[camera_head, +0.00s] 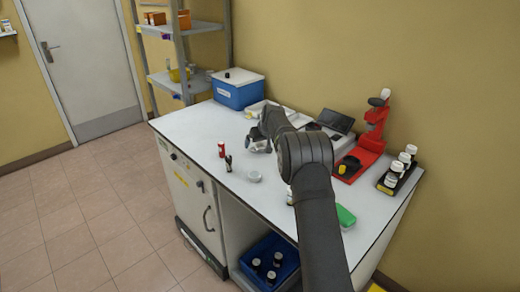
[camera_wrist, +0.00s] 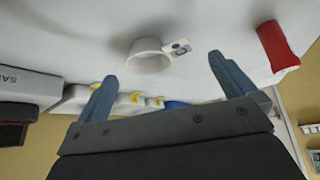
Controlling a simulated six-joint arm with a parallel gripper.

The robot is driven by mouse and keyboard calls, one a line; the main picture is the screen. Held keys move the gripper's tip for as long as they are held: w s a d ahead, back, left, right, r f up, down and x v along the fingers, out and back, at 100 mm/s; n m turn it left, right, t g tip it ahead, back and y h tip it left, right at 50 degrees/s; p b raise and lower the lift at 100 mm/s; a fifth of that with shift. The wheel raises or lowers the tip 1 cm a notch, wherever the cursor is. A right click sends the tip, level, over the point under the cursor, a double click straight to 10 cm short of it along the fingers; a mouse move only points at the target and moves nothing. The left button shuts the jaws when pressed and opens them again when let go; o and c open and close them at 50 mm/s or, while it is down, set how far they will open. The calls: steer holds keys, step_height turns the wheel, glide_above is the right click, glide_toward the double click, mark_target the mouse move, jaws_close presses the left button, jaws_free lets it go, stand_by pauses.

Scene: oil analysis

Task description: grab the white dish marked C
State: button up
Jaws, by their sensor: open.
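In the wrist view, a round white dish (camera_wrist: 148,56) with a small marked tag (camera_wrist: 179,48) on its side sits on the white bench. The mark is too small to read. My gripper (camera_wrist: 162,70) is open and empty, with its two blue fingers apart. The dish shows in the gap beyond the fingertips, nearer the left one. In the head view my gripper (camera_head: 258,139) is low over the bench, partly hiding what is under it. Another small white round dish (camera_head: 255,177) stands nearer the bench's front edge; no letter is readable on it.
A red cylinder (camera_head: 221,149) and a dark bottle (camera_head: 228,163) stand left of the dish by the front edge. A blue box (camera_head: 238,95) stands behind. At right are a red stand (camera_head: 372,140), a rack of bottles (camera_head: 399,175) and a green object (camera_head: 345,216).

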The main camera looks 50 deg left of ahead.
mark_target(260, 152)
steer(key=shift+w+x, duration=0.2)
steer(key=shift+x, duration=1.65)
steer(key=c, duration=0.8)
steer(key=shift+c, duration=0.3)
steer(key=shift+r, duration=0.1)
